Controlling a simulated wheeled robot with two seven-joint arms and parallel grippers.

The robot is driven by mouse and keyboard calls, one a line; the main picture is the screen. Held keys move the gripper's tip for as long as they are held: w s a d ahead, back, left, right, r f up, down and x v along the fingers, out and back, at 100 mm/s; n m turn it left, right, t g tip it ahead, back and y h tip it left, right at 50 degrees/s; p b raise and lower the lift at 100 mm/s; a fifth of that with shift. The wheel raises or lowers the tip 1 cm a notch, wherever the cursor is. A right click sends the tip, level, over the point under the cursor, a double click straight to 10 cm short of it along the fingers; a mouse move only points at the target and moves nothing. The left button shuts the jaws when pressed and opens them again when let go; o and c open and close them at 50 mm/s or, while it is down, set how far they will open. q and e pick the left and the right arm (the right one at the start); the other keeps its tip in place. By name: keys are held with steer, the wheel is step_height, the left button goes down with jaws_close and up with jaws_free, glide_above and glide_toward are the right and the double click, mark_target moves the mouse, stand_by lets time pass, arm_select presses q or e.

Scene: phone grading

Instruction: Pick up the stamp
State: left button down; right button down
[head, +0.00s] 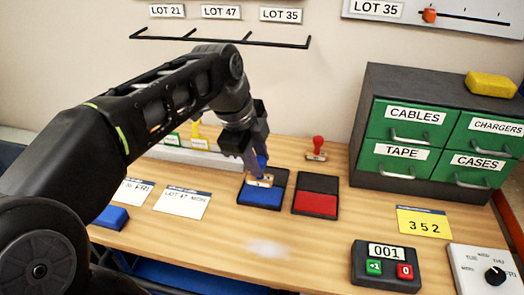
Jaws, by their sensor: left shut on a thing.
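My left gripper (259,169) is shut on a stamp with a blue handle (262,161) and a pale wooden base. The stamp is at the back part of the open blue ink pad (262,195). I cannot tell whether its base touches the pad. The gripper points down and partly hides the handle. A second stamp with a red handle (318,146) stands upright on the table behind the open red ink pad (316,204). My right gripper is not in view.
A dark cabinet with green drawers (410,118) stands at the right, a yellow block (491,84) on top. A counter box (386,267), a dial box (486,271) and a yellow card (424,222) lie in front. Paper cards (182,201) and a blue block (111,217) lie left.

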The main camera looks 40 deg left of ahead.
arm_select(q)
steer(key=shift+s, duration=0.1)
stand_by(0.5)
steer(key=c, duration=1.7)
jaws_free()
steer(key=c, duration=0.5)
